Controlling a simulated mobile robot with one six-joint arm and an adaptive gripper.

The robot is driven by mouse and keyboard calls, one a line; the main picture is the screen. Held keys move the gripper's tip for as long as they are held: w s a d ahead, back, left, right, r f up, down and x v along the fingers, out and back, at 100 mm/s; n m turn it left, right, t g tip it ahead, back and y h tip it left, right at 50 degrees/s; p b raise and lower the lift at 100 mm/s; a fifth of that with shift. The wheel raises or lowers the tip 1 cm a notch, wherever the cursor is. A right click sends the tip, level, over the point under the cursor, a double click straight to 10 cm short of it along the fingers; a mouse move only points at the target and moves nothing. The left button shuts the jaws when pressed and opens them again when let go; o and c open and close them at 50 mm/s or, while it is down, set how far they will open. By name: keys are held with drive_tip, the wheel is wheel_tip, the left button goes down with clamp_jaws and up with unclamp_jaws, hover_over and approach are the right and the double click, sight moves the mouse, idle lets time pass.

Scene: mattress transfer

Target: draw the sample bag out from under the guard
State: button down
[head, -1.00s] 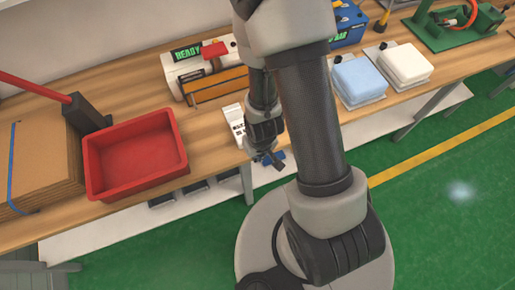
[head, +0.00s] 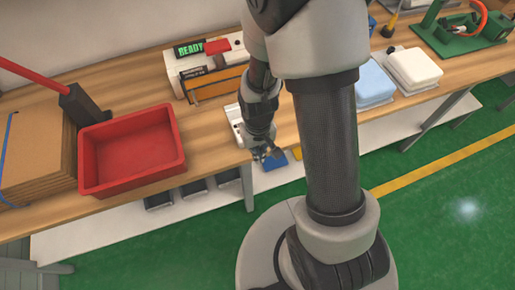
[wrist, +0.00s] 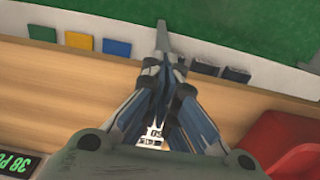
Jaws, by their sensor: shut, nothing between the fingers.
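A white machine with a lit READY sign (head: 190,49) stands at the back of the bench. A brown guard-like panel (head: 216,85) with a red handle (head: 217,46) is on its front. I cannot make out the sample bag in either view. My gripper (head: 265,154) hangs at the bench's front edge, in front of and to the right of the panel. In the wrist view my gripper (wrist: 163,38) is shut and empty, its fingers together over the edge. A small white item (head: 235,118) on the bench is partly hidden by my arm.
A red bin (head: 130,150) stands left of my gripper, with flat cardboard (head: 35,150) beyond. Blue (head: 368,84) and white (head: 414,68) folded stacks lie to the right. Blue, yellow (wrist: 79,40) and green pads and dark boxes (wrist: 220,70) are on the lower shelf.

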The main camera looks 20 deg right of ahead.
drive_tip(key=w+f, duration=0.1)
drive_tip(key=w+f+b, duration=0.1)
drive_tip(key=f, duration=0.1)
drive_tip(key=w+f+b, duration=0.1)
drive_tip(key=f, duration=0.1)
drive_tip(key=shift+w+r, duration=0.15)
drive_tip(key=shift+w, duration=0.35)
drive_tip(key=shift+w, duration=1.05)
drive_tip(key=shift+s, duration=0.15)
